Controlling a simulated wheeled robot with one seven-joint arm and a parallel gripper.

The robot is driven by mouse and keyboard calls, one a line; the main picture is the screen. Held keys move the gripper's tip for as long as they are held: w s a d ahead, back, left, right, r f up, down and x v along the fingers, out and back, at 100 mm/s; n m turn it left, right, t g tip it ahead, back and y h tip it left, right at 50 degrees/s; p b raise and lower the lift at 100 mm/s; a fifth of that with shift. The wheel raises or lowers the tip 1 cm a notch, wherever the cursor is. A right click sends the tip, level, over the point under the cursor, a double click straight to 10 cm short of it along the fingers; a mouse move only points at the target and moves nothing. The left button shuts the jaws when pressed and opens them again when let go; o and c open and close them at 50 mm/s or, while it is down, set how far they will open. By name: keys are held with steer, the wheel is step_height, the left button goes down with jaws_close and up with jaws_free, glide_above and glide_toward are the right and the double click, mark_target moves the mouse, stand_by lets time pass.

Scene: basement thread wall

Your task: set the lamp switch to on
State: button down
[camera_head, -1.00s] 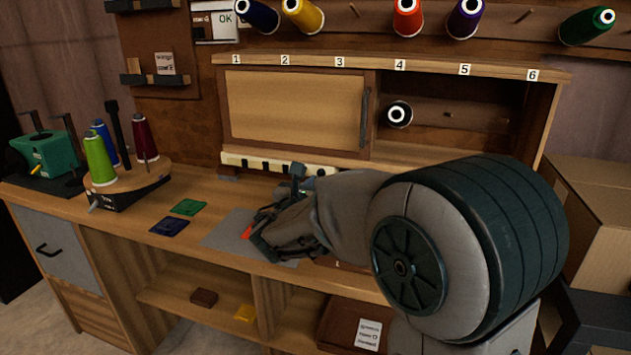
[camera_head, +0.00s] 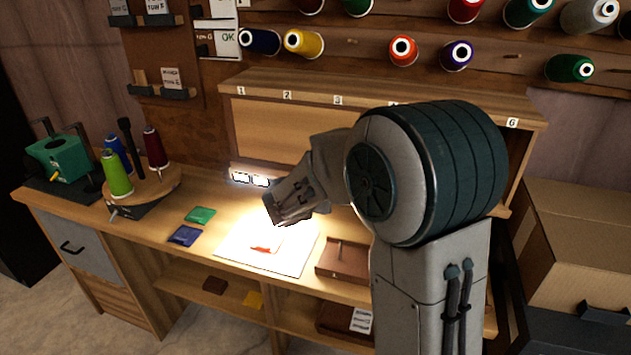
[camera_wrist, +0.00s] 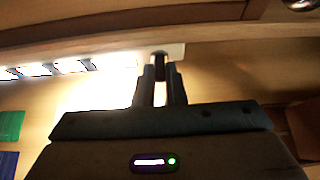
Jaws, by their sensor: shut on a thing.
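The lamp bar (camera_head: 250,180) under the wall cabinet is lit, with a bright glow on the worktop below. It also shows glowing in the wrist view (camera_wrist: 70,68). The small dark lamp switch (camera_wrist: 159,60) sits on a pale plate at the bar's right end. My gripper (camera_wrist: 160,85) is shut on the switch, with a finger on each side of it. In the head view my gripper (camera_head: 285,205) is below the cabinet, its body hiding the switch and fingertips.
A pale mat (camera_head: 245,258) with a red patch lies lit on the worktop. Green (camera_head: 201,215) and blue (camera_head: 185,236) squares lie left of it; a brown tray (camera_head: 340,262) is to the right. A spool stand (camera_head: 150,190) is farther left. The cabinet edge (camera_wrist: 70,35) overhangs closely.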

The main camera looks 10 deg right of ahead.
steer(key=r+g+p, duration=0.1)
steer(key=p, duration=0.4)
steer(key=g+y+p, duration=0.1)
steer(key=p, duration=0.4)
steer(key=shift+w+d+r+g+y, duration=0.15)
steer(key=shift+w+r+g+y, duration=0.15)
steer(key=shift+r+g, duration=0.1)
steer(key=shift+f+g+p, duration=0.2)
steer(key=shift+g+p, duration=0.1)
steer(key=shift+p, duration=1.1)
steer(key=c, duration=1.5)
jaws_free()
steer(key=p+v, duration=0.1)
steer(key=v, duration=1.2)
steer(key=shift+s+r+p, duration=0.25)
steer(key=shift+r+p, duration=0.1)
steer(key=shift+p, duration=0.05)
